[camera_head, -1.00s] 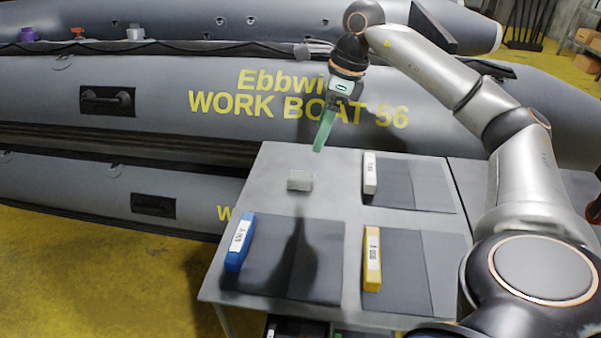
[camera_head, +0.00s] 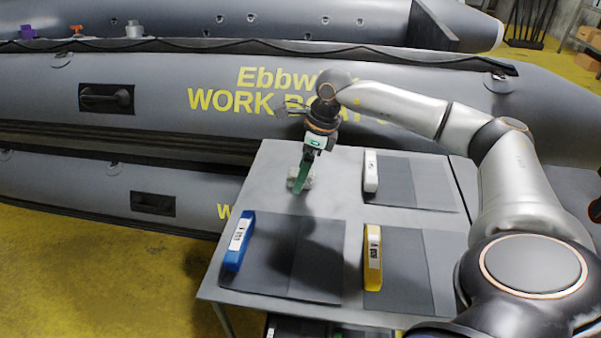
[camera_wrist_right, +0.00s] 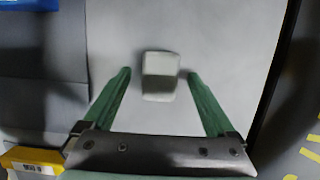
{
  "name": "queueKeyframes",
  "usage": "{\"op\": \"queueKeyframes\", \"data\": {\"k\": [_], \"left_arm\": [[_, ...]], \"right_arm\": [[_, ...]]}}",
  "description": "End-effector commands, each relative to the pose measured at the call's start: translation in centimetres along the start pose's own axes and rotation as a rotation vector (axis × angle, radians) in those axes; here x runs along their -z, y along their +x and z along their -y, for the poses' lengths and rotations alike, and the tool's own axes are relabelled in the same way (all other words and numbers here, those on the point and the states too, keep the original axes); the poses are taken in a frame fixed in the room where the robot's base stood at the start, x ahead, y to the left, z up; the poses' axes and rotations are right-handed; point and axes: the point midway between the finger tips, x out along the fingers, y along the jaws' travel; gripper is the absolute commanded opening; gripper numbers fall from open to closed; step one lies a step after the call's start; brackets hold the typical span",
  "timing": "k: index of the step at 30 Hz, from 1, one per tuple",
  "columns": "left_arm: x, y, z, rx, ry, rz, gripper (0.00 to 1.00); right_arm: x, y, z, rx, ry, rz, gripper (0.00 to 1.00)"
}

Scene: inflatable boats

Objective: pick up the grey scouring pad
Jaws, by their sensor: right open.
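The grey scouring pad (camera_head: 308,183) is a small light grey block lying on the grey table (camera_head: 350,210) near its far left part. In the head view my right gripper (camera_head: 299,190) is above it, and the green fingers hide part of it. In the right wrist view the pad (camera_wrist_right: 159,76) lies between and a little beyond the two green fingertips of my right gripper (camera_wrist_right: 157,73). The fingers are wide apart with clear room on both sides of the pad, and they hold nothing. My left gripper is not in view.
Dark mats lie on the table with a blue block (camera_head: 239,240), a yellow block (camera_head: 373,257) and a white block (camera_head: 371,171) at their left edges. A grey inflatable boat (camera_head: 150,95) stands close behind the table. Bare tabletop surrounds the pad.

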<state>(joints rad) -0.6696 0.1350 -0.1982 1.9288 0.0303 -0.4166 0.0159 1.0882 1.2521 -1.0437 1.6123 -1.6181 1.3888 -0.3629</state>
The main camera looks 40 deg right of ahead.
Motion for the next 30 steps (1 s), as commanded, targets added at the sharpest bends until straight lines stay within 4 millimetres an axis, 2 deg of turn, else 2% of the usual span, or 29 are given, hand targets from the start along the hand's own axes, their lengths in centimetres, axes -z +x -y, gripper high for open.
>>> {"op": "queueKeyframes", "data": {"k": [7, 30], "left_arm": [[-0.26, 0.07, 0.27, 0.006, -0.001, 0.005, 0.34], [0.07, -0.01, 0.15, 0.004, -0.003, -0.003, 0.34]], "right_arm": [[-0.02, 0.21, 0.01, 0.001, 0.0, 0.001, 0.91], [-0.02, 0.14, 0.02, 0.001, 0.0, 0.001, 0.05]]}}
